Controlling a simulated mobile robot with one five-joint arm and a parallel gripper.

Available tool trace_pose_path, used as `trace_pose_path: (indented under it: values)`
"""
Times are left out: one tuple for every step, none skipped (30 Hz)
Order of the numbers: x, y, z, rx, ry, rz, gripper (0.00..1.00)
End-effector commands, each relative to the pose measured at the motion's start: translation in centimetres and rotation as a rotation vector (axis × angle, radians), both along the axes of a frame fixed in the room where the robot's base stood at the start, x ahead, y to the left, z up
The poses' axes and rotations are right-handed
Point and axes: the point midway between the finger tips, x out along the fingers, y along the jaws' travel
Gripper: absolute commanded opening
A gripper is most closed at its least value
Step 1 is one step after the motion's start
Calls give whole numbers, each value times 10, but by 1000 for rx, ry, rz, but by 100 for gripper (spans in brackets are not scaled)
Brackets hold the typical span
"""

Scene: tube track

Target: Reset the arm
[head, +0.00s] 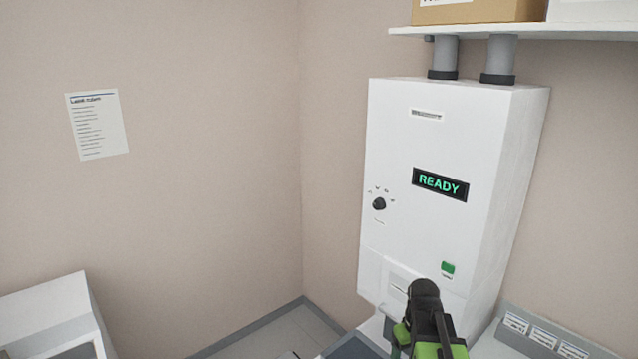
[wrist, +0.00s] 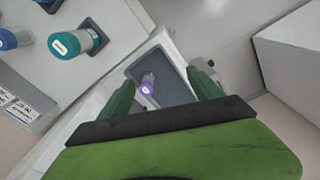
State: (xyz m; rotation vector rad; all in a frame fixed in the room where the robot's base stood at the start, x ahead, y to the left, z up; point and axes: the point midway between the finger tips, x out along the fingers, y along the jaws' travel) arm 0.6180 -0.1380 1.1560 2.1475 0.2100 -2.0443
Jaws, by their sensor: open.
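My gripper shows in the wrist view (wrist: 162,95), with its two dark green fingers spread apart and nothing between them. In the head view, part of my black and green arm shows at the bottom, in front of the white wall unit (head: 440,140). The unit's display (head: 440,185) reads READY in green. Beyond my fingers in the wrist view is a dark grey tray (wrist: 178,70). A small tube with a purple cap (wrist: 147,86) lies in it, seen between the fingers and apart from them.
A teal-capped container (wrist: 72,43) and a blue-capped one (wrist: 12,39) are at the left of the wrist view. The unit has a black knob (head: 379,204) and a green button (head: 448,268). A shelf (head: 520,31) with boxes hangs above. A white device (head: 50,315) stands at lower left.

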Motion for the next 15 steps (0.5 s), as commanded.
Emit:
trace_pose_path:
  values:
    - [-4,31,0,3,-4,-25,75]
    - [-5,46,0,6,-6,-49,75]
    - [-7,66,0,9,-9,-79,75]
    - [-9,81,0,11,-11,-101,75]
    - [-11,95,0,14,-13,-121,75]
    - [-14,113,0,18,-16,-149,75]
    - [-17,127,0,21,-18,-170,75]
    - [-20,140,0,24,-20,-190,75]
    - [-23,152,-7,27,-21,-215,75]
    - [-22,147,-26,26,-17,-218,75]
    - [-22,145,-36,25,-13,-218,75]
    - [-24,145,-47,25,-8,-218,75]
    - [-25,145,-55,25,-5,-218,75]
    - [-26,145,-64,24,-2,-218,75]
    - [-27,143,-76,23,3,-218,75]
